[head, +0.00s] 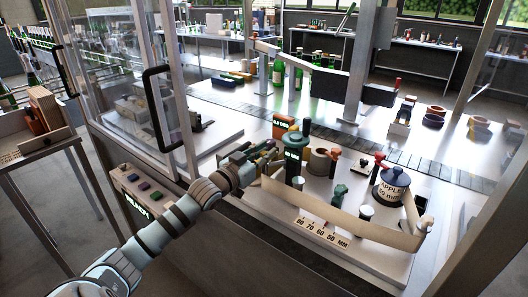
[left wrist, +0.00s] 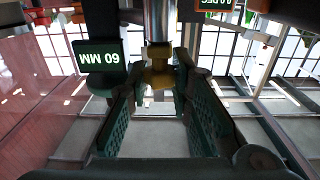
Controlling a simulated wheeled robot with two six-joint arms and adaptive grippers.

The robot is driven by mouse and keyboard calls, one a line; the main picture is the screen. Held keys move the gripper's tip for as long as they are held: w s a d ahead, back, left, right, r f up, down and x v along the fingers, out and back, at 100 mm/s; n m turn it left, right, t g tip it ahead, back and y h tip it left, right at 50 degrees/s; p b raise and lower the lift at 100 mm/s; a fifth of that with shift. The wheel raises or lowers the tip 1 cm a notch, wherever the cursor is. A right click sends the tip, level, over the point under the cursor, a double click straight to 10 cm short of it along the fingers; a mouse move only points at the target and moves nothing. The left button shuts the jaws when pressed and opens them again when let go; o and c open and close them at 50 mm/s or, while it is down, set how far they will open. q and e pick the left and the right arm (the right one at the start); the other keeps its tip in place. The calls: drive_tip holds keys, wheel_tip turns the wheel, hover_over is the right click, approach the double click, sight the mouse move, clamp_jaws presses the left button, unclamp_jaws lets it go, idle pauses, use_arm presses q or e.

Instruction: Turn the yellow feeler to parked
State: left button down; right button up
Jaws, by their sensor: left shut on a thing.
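My left gripper (head: 264,152) reaches in from the left over the pale machine plate, beside a dark column with a small green display (head: 293,154). In the left wrist view the two green-padded fingers (left wrist: 160,86) close around a small yellow-brass piece, which looks like the yellow feeler (left wrist: 159,76). The feeler sits below a steel cylinder (left wrist: 161,22). A dark display (left wrist: 100,57) beside it reads 60 MM, upside down. In the head view the fingers largely hide the feeler, and its angle cannot be told. My right gripper is not in view.
A beige foil strip (head: 335,216) curves along the plate's front, near a spool marked APPLE 50 mm (head: 391,193). A clear door with a black handle (head: 148,105) is at left.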

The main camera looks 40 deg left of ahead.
sight(265, 152)
use_arm(q)
drive_tip(key=c, duration=1.4)
unclamp_jaws()
drive_tip(key=shift+w, duration=0.1)
wheel_tip(265, 152, up, 10)
